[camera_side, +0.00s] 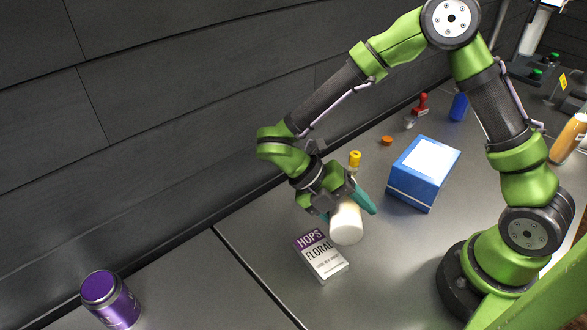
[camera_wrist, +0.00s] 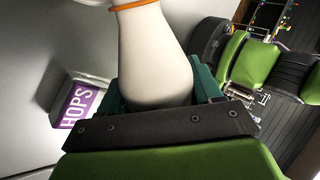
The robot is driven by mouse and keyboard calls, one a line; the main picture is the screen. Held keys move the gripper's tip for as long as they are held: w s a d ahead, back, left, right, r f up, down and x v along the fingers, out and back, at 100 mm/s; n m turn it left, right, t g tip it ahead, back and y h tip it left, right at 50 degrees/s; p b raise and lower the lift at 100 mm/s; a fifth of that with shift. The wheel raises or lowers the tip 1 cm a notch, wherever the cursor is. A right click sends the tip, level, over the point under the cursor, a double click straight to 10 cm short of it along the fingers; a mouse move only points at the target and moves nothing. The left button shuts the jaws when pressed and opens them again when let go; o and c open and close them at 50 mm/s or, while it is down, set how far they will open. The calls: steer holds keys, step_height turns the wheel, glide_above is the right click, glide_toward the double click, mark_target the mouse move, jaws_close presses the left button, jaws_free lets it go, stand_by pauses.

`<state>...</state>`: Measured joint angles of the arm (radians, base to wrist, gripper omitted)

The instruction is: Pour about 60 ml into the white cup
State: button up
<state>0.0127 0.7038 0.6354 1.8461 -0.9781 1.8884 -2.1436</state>
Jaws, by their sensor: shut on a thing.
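My gripper (camera_side: 345,208) has teal fingers shut on a white bottle-like vessel (camera_side: 346,226). The vessel appears tilted, with its rounded white end toward the side camera. In the wrist view the vessel (camera_wrist: 154,55) is smooth and wide between the fingers, narrowing to a neck with an orange ring (camera_wrist: 135,6). Its mouth is cut off by the frame's top edge. I cannot make out a separate white cup in the side view. A small white shape (camera_wrist: 92,2) at the top left of the wrist view is too cropped to identify. No liquid is visible.
A hops box (camera_side: 321,256) lies just below the held vessel. A blue box (camera_side: 408,188) stands to the right. A yellow-topped item (camera_side: 355,160) and an orange cap (camera_side: 386,141) are behind. A purple tin (camera_side: 112,301) stands far left. A dark wall lines the back.

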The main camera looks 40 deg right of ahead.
steer(key=shift+s+f+t+h, duration=0.1)
steer(key=shift+f+t+h, duration=0.2)
steer(key=shift+f+h, duration=0.15)
steer(key=shift+f+m+t+h, duration=0.1)
steer(key=shift+m+t+h, duration=0.35)
steer(key=shift+m+t, duration=0.15)
steer(key=shift+s+a+m+t+h, duration=0.15)
steer(key=shift+a+m+t+h, duration=0.05)
steer(key=shift+m+t+h, duration=0.25)
steer(key=shift+w+d+r+m+t+h, duration=0.25)
steer(key=shift+r+m+h, duration=0.1)
steer(key=shift+h, duration=0.2)
stand_by(0.6)
